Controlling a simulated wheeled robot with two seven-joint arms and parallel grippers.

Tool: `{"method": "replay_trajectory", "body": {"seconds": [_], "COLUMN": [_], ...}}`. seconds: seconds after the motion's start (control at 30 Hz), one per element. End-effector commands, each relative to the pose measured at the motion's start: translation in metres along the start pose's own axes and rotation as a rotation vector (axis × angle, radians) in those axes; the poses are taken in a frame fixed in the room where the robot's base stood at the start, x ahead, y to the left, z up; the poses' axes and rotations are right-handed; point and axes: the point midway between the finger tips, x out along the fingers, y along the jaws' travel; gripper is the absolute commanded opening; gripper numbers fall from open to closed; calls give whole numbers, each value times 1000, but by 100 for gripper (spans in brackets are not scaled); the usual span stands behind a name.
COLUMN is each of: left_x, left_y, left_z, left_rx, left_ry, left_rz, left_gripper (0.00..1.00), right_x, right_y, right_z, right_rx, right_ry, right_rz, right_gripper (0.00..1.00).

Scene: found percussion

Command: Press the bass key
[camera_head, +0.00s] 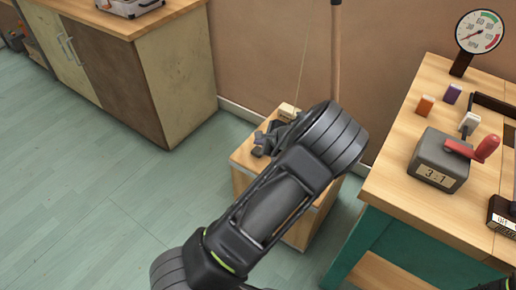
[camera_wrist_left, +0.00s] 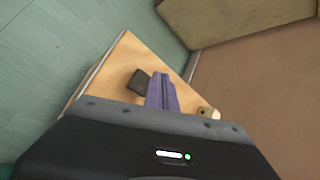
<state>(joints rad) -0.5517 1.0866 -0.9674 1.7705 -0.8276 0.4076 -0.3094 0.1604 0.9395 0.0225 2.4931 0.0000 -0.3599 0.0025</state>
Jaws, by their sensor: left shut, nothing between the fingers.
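A small wooden box (camera_head: 240,157) stands on the floor near the wall, with a tall pole (camera_head: 336,50) and a thin string rising by it. My left gripper (camera_head: 265,140) is over its top, partly hidden by my arm. In the left wrist view the shut, empty fingers (camera_wrist_left: 163,92) point at the box top (camera_wrist_left: 125,60). A small dark block (camera_wrist_left: 138,82) lies just beside the fingers. A small tan block (camera_wrist_left: 207,112) is on the other side and also shows in the head view (camera_head: 287,111). I cannot tell which block is the bass key, or whether the fingers touch anything.
A workbench (camera_head: 400,190) at right holds a grey counter box with a red handle (camera_head: 440,160), several small coloured blocks and a dial gauge (camera_head: 480,32). A cabinet (camera_head: 175,75) stands at upper left. The floor (camera_head: 80,190) at left is clear.

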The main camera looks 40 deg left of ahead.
Motion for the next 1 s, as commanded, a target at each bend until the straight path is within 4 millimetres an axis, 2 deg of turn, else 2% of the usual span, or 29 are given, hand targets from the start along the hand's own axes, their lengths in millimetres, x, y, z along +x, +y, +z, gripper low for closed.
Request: {"method": "replay_trajectory", "body": {"seconds": [0.03,0.3,1.0], "left_x": [-7,-24,-25], "left_y": [-5,-17,-18], "left_z": [5,17,18], "left_rx": [0,1,1], "left_ry": [0,-1,0], "left_rz": [0,0,0], "left_gripper": [0,0,0], "right_x": [-9,-26,-26], "right_y": [-3,-10,-11], "right_z": [0,0,1], "right_rx": [0,0,-2], "right_ry": [0,0,-2], "right_rz": [0,0,-1], "right_gripper": [36,36,36]}}
